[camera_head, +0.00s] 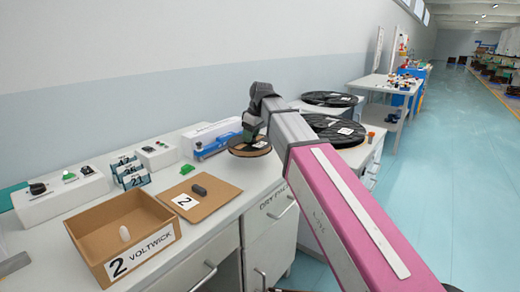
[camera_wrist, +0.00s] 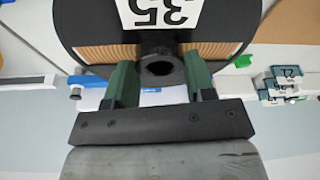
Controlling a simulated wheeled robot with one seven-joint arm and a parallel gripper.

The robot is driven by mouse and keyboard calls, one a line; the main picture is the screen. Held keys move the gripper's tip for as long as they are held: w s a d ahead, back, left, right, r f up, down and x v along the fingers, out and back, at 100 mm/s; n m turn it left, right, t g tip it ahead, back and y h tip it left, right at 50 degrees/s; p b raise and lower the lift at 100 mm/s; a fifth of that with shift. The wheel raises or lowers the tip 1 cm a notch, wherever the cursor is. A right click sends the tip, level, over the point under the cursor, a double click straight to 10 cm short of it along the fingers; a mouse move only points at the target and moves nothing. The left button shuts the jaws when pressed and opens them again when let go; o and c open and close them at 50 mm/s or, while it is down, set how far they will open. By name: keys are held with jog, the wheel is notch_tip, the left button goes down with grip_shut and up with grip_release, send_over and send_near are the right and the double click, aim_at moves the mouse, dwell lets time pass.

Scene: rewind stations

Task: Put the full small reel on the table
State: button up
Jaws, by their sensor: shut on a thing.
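A small dark reel (camera_head: 250,149) with tan winding and a brownish face hangs at my gripper (camera_head: 252,130), over the back right part of the white table (camera_head: 252,176). In the wrist view the reel (camera_wrist: 215,45) fills the top and carries a white label reading 35. My gripper (camera_wrist: 158,82) is shut on its dark hub, with one green finger on each side. The arm hides part of the reel in the head view. I cannot tell whether the reel touches the table.
A cardboard box (camera_head: 150,243) marked 2 VOLTWICK and a brown board (camera_head: 217,197) with a dark block stand on the table. White boxes and number cards (camera_head: 130,172) line the back. Large black reels (camera_head: 335,130) lie on the right.

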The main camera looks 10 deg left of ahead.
aim_at(260, 139)
jog(key=w+d+f, duration=0.2)
jog(key=w+d, duration=0.1)
jog(key=shift+d+f, duration=0.2)
jog(key=shift+f, duration=2.1)
jog(key=shift+f, duration=0.1)
jog(key=o, duration=1.2)
jog(key=shift+s, duration=0.1)
jog(key=shift+o, duration=0.2)
jog(key=v, duration=1.2)
